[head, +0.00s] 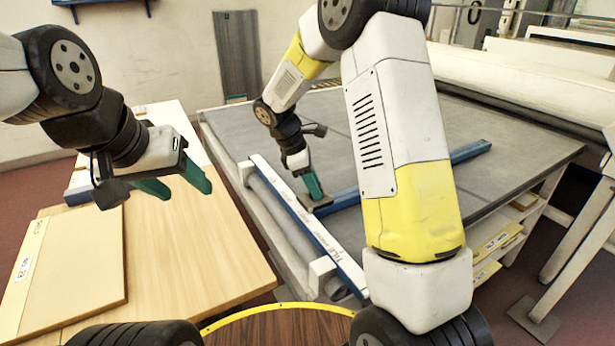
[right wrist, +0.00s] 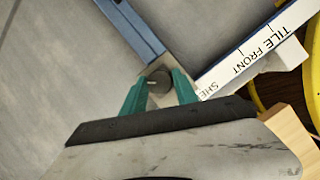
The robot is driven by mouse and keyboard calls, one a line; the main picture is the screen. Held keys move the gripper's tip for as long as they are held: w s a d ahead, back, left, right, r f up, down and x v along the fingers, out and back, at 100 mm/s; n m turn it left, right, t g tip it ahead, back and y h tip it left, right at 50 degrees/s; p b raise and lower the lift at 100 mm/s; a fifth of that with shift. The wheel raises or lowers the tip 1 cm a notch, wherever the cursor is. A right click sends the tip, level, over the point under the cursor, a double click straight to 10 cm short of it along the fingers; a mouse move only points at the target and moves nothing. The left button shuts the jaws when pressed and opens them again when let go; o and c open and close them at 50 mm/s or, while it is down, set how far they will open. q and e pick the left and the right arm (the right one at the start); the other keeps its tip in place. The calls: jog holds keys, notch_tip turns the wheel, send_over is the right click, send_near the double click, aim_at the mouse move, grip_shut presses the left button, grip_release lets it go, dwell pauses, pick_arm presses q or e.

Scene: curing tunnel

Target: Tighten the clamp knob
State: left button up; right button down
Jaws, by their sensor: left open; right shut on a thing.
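The clamp knob (right wrist: 160,82) is a small dark round knob on a pale plate where the blue bar (right wrist: 135,28) meets the labelled front rail (right wrist: 255,50). My right gripper (right wrist: 160,90) is shut on the knob, one teal finger on each side. In the head view my right gripper (head: 313,187) points down at this corner, and its fingers hide the knob. The blue bar (head: 465,152) lies across the grey table, partly behind my right arm. My left gripper (head: 180,187) is open and empty above the wooden bench.
The grey table (head: 400,110) is mostly bare, with a long white roller housing (head: 520,85) along its far right. The wooden bench (head: 185,235) at left carries a labelled board (head: 75,265). A gap separates bench and table.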

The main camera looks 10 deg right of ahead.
jog(key=m+g, duration=0.1)
jog(key=m, duration=0.1)
jog(key=m+g, duration=0.1)
jog(key=m, duration=0.4)
jog(key=shift+w+g+y, duration=0.25)
jog(key=shift+g+y, duration=0.15)
jog(key=m+y, duration=0.1)
jog(key=m, duration=0.2)
jog(key=m+g+y, duration=0.1)
jog(key=m, duration=0.2)
jog(key=shift+m+g, duration=0.3)
jog(key=shift+m, duration=0.1)
jog(key=shift+w, duration=0.1)
jog(key=c, duration=0.9)
grip_release()
jog(key=shift+c, duration=0.2)
